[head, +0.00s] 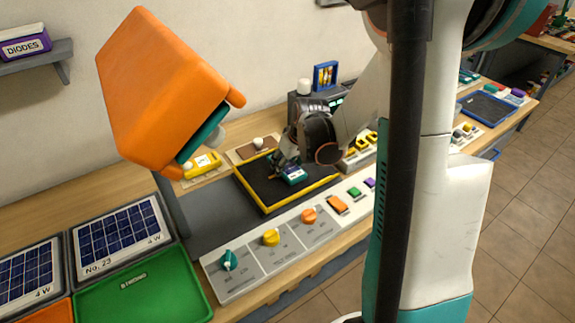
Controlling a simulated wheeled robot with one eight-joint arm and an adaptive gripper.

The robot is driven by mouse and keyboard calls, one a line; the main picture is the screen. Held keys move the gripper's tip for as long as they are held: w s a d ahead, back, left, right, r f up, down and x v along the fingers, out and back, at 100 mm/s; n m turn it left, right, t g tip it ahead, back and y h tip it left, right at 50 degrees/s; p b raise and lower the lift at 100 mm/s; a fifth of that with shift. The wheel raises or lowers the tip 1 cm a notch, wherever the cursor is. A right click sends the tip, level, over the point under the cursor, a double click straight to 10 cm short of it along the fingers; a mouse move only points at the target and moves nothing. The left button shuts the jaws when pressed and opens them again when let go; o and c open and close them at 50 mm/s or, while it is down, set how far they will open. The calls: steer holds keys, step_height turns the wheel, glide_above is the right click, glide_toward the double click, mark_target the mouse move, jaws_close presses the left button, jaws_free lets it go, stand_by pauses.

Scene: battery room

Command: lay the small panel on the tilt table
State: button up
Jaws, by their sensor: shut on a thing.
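A small panel (293,175), dark blue and teal with a pale patch, is at the tips of my gripper (286,165). My gripper is shut on it; its fingers are small and partly hidden in this view. The panel is over the dark top of what looks like the tilt table (273,207), a flat black surface with a yellow rim. I cannot tell whether the panel touches that surface or is just above it.
A control strip (232,284) with knobs and buttons runs along the front. A large orange lamp-like head (160,80) hangs in the left foreground. Larger solar panels (118,228) and a green tray (140,292) are at lower left.

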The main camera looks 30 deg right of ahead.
steer(key=shift+f, duration=0.15)
steer(key=o, duration=1.3)
steer(key=shift+r, duration=0.2)
steer(key=p+v, duration=0.4)
steer(key=v, duration=0.8)
steer(key=shift+s, duration=0.1)
